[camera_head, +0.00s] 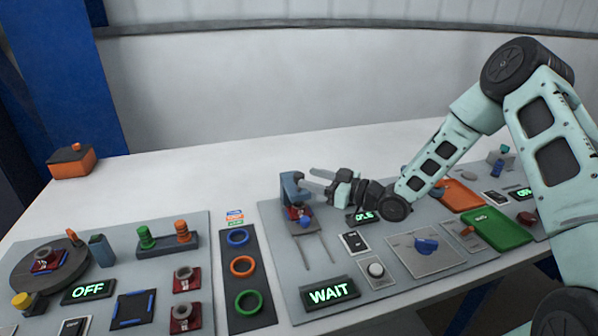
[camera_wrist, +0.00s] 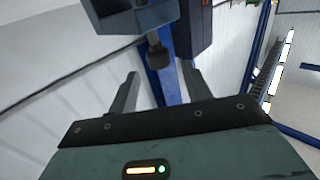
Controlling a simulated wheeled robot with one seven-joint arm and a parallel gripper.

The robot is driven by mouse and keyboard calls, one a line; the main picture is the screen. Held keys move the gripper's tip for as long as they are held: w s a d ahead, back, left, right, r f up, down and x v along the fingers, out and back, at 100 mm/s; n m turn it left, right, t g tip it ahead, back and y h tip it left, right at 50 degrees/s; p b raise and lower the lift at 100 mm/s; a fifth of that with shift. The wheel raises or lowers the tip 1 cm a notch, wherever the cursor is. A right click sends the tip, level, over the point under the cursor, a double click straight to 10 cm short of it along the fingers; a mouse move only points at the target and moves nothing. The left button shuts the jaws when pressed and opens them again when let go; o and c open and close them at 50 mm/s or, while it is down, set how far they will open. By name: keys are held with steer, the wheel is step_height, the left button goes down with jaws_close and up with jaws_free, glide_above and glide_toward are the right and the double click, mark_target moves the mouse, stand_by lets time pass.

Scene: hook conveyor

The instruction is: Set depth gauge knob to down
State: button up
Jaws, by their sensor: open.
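The depth gauge appears to be the blue-grey upright device (camera_head: 289,188) in the middle of the panel in the head view. A small red and blue part sits at its foot. In the wrist view a grey-blue housing (camera_wrist: 135,15) shows at the top, with a dark round knob-like end (camera_wrist: 157,55) on a short stem. My gripper (camera_head: 312,178) is open and empty, just right of the device's upper part. In the wrist view the knob-like end lies between the two open fingers (camera_wrist: 160,72), and I cannot tell if they touch it.
A WAIT display (camera_head: 330,292), a white button (camera_head: 376,270) and a blue rotary knob (camera_head: 426,245) lie on the same panel. Orange (camera_head: 460,195) and green (camera_head: 497,228) trays are to the right.

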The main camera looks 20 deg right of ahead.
mark_target(299, 175)
steer(key=shift+p+x, duration=0.35)
steer(key=shift+x, duration=2)
